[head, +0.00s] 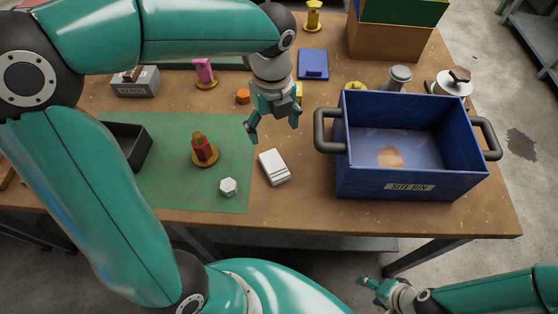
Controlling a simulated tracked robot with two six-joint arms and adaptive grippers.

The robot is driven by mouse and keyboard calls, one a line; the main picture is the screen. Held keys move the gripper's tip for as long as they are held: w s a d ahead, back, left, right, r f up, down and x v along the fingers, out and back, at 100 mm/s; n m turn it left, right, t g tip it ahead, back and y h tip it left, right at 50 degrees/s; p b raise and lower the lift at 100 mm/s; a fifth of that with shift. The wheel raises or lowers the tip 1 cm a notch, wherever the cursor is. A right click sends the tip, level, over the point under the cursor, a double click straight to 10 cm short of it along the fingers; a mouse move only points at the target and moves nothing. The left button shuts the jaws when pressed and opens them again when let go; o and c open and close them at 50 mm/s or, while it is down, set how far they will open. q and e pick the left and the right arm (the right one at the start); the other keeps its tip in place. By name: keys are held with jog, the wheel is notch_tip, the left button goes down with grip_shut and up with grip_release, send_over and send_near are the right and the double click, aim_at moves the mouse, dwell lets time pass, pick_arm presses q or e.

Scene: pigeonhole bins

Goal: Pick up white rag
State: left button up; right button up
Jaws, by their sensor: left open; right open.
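The white rag (274,167) looks like a small folded white block. It lies on the brown workbench just off the right edge of the green mat. My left gripper (273,138) is open and empty, pointing down above and slightly behind the rag, apart from it. My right gripper (364,291) is low at the bottom right, in front of the bench and well away from the rag; its fingers are small in view.
A blue bin (408,187) with dark handles stands right of the rag. On the green mat (180,135) are a red piece on a round base (204,151), a white hexagonal piece (228,187) and a black tray (130,146). A blue book-like item (313,64) lies behind.

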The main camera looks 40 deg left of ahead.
pick_arm(q)
send_over(275, 164)
jog(key=f, duration=0.8)
jog(key=shift+w+a, duration=0.1)
jog(key=shift+w, duration=0.1)
jog(key=shift+s+f, duration=0.2)
jog(key=shift+f, duration=2.75)
jog(key=c, duration=1)
